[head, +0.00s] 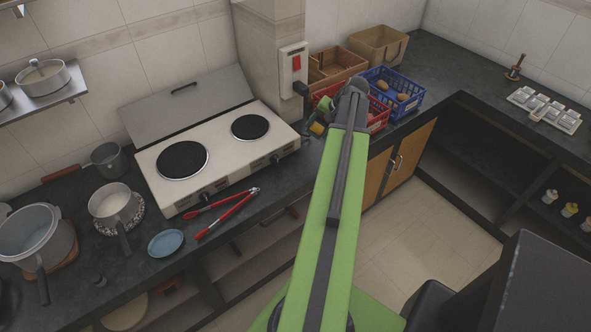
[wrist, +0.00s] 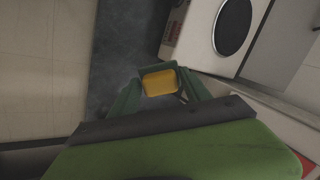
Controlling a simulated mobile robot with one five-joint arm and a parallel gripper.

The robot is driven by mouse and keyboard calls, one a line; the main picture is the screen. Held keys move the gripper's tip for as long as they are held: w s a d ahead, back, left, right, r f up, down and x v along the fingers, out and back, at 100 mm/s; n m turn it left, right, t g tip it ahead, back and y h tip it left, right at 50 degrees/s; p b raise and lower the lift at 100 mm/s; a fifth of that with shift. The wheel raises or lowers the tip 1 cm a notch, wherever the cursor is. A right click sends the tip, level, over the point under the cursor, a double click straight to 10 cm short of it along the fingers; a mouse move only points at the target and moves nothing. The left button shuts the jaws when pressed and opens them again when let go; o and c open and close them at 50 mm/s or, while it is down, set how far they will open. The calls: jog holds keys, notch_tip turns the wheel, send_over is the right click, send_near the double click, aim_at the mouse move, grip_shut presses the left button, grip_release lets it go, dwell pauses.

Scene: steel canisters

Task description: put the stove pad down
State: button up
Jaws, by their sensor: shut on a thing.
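The stove pad (wrist: 158,83) is a small yellow block between the green fingers of my gripper (wrist: 160,93) in the wrist view. My gripper is shut on it. In the head view the pad (head: 317,128) shows as a small yellow patch at the end of my gripper (head: 322,120), just right of the stove. The dark countertop (wrist: 120,45) lies beyond the pad in the wrist view. I cannot tell whether the pad touches it. My arm hides part of the counter there.
The two-plate stove (head: 218,145) stands left of my gripper. A red crate (head: 378,122) and a blue crate (head: 408,103) stand close on the right. Red tongs (head: 225,212), a blue dish (head: 166,243) and several pots are on the left counter.

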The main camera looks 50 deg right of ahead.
jog(key=s+a+n+g, duration=0.1)
jog(key=a+n, duration=0.1)
jog(key=s+a+f+n+g+y, duration=0.1)
jog(key=a+n, duration=0.1)
jog(key=a, duration=0.1)
jog(key=s+a+n+g, duration=0.1)
jog(key=a+n, duration=0.1)
jog(key=shift+s+a+f+g, duration=0.25)
jog(key=shift+a+f+g, duration=0.05)
jog(key=shift+a+f, duration=0.1)
jog(key=c, duration=0.4)
jog(key=s+a+n+g, duration=0.1)
jog(key=s+a+n, duration=0.1)
jog(key=s+a+n+g, duration=0.1)
jog(key=s+a+n, duration=0.1)
jog(key=a, duration=0.1)
jog(key=shift+s+f+n+h+p, duration=0.2)
jog(key=shift+n+h+p, duration=0.1)
jog(key=shift+h+p, duration=0.1)
grip_shut()
jog(key=shift+s+a+n, duration=0.25)
jog(key=shift+s+n, duration=0.05)
jog(key=shift+n, duration=0.2)
